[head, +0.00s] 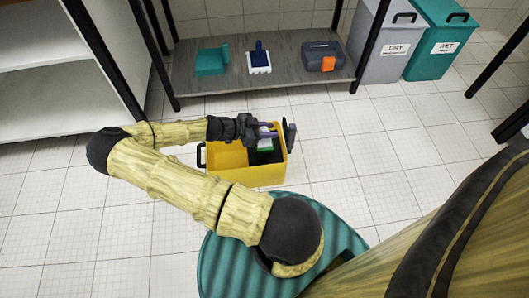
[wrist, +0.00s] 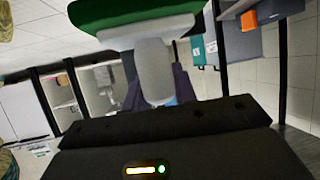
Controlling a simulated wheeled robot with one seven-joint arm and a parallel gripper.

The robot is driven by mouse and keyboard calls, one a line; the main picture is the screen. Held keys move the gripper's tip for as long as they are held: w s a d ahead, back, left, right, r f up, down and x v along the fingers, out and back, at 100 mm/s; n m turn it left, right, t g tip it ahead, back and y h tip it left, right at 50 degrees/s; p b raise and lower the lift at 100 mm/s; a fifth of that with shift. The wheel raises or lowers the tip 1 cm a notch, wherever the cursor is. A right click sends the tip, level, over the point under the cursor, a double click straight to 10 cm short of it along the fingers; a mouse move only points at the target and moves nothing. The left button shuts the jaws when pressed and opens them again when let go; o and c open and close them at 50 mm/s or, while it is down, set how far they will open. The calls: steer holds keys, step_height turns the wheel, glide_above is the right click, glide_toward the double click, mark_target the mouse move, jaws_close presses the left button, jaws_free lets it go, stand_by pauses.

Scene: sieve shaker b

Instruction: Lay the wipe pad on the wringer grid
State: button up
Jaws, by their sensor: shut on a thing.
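The wipe pad (wrist: 140,14) is a green pad with a white backing and a pale grey grip. My gripper (head: 266,130) is shut on the grey grip and holds the pad over the right part of the yellow bucket (head: 240,177). The dark wringer grid (head: 268,157) shows inside the bucket's right part, partly hidden by the pad and gripper. I cannot tell whether the pad touches it.
A black upright part (head: 290,134) stands at the bucket's right end, close to my gripper. A low grey shelf (head: 190,88) behind holds a teal item (head: 212,61), a blue-and-white brush (head: 259,58) and a dark box (head: 322,52). DRY (head: 383,45) and WET (head: 438,45) bins stand right.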

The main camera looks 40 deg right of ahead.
mark_target(268, 140)
steer(key=shift+f+b, duration=1.9)
steer(key=shift+f, duration=1.2)
steer(key=shift+f, duration=0.1)
step_height(268, 140, down, 4)
steer(key=b, duration=0.2)
steer(key=shift+b, duration=0.35)
steer(key=o, duration=1)
steer(key=shift+r, duration=0.2)
steer(key=shift+a, duration=0.1)
steer(key=p+v, duration=0.6)
steer(key=v, duration=0.6)
steer(key=shift+p, duration=0.4)
